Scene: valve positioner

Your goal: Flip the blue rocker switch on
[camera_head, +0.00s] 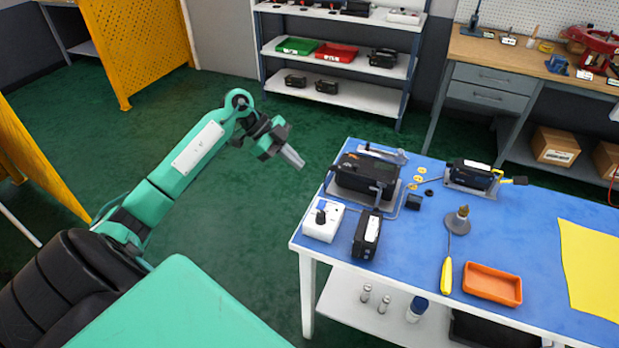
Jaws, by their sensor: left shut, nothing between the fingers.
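A small white box (323,226) sits at the near left corner of the blue-topped table. A small blue switch part (321,215) stands up from its top, with a darker bit at its upper end. It is too small to tell which way the rocker is tipped. My left gripper (300,164) is shut and empty. It hangs beyond the table's left edge, up and to the left of the white box in the picture, and apart from it. My right gripper is not in view.
A black device (365,176) on a metal frame stands just behind the white box. A smaller black box (367,234) is close on its right. An orange tray (492,284), a yellow-handled tool (446,275) and a yellow sheet (592,266) lie farther right. Green floor left of the table is clear.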

